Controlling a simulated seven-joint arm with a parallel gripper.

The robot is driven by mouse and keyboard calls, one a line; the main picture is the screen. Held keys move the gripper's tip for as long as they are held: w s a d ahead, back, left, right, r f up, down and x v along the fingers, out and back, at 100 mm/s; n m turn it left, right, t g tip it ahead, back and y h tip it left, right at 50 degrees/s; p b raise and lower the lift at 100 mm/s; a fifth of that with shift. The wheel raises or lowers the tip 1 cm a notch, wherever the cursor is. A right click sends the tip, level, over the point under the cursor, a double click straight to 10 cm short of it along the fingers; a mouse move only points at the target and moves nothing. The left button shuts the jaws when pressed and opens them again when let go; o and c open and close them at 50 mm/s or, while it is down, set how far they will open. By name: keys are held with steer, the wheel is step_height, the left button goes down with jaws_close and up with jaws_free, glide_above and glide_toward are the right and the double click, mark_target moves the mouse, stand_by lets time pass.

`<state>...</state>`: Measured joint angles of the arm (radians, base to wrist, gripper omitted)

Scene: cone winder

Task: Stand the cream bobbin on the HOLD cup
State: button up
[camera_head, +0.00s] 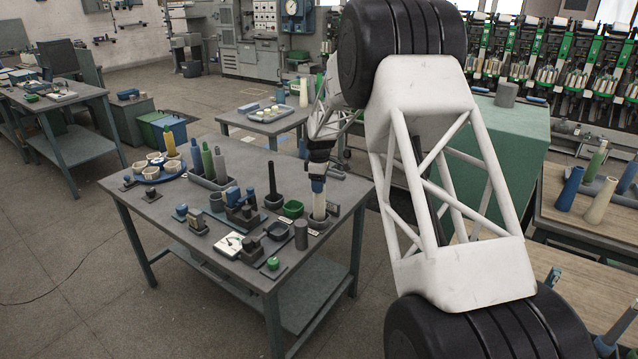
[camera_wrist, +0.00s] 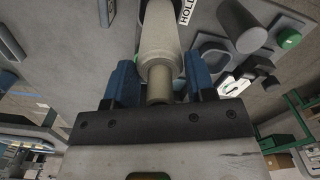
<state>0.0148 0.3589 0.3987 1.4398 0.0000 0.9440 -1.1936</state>
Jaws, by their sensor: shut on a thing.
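The cream bobbin (camera_head: 319,203) is upright below my gripper (camera_head: 319,168) in the head view. My gripper is shut on its upper end. The bobbin's lower end is at a dark grey cup (camera_head: 319,223) near the table's right edge; I cannot tell whether it bears on the cup's floor. In the wrist view the cream bobbin (camera_wrist: 160,48) runs between the blue fingers of my gripper (camera_wrist: 160,84), and its far end is cut off by the top edge. A white HOLD label (camera_wrist: 185,12) lies beside it.
Close by on the table (camera_head: 150,217) are a green cup (camera_head: 293,208), a dark post (camera_head: 272,180), a grey cylinder (camera_head: 301,235) and a black ring (camera_head: 277,231). My arm hides the area to the right.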

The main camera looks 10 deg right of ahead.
steer(key=shift+f, duration=0.35)
stand_by(0.3)
steer(key=o, duration=1)
steer(key=shift+c, duration=0.2)
steer(key=shift+r, duration=0.1)
steer(key=shift+r, duration=3.8)
steer(key=shift+s+r, duration=0.1)
